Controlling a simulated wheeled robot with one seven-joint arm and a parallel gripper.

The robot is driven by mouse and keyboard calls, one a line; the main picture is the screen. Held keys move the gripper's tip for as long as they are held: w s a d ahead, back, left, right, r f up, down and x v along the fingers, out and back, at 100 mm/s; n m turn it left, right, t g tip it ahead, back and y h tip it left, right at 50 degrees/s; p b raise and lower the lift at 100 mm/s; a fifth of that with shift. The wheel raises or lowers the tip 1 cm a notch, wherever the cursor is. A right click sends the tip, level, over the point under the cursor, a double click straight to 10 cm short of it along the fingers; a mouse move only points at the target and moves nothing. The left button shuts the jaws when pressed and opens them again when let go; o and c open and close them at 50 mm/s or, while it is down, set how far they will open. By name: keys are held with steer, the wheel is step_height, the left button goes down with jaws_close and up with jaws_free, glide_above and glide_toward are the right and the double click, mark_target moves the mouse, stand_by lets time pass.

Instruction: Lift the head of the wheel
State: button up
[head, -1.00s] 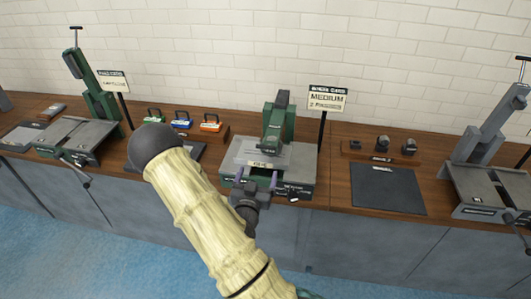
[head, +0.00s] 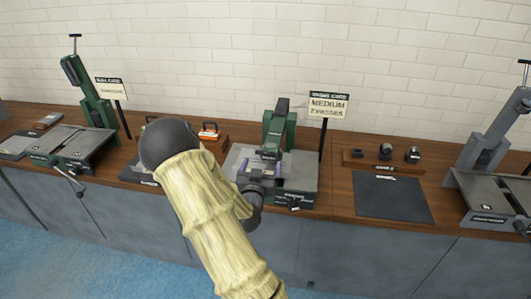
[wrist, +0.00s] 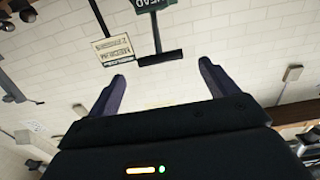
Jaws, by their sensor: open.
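The wheel machine in the middle of the bench has a green upright (head: 281,125) with a dark head (head: 268,153) low at its front, over a grey bed (head: 300,172). In the wrist view a dark plate marked HEAD (wrist: 150,5) hangs down to a dark crossbar (wrist: 160,58). My gripper (head: 262,168) is at the front of this machine, with purple fingers open. In the wrist view my gripper (wrist: 163,72) faces the crossbar, which appears between and beyond the fingertips; I cannot tell the exact gap. Nothing is held. My arm and wrist hide the machine's lower front.
A sign reading MEDIUM 2 PASSES (head: 328,106) stands on a post just right of the machine. Other machines stand at left (head: 92,100) and right (head: 490,140). A dark mat (head: 391,198) and a rack of small dark parts (head: 385,158) lie to the right.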

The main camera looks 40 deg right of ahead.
mark_target(265, 154)
steer(key=p+x, duration=0.1)
steer(key=x, duration=0.6)
steer(key=shift+p, duration=0.3)
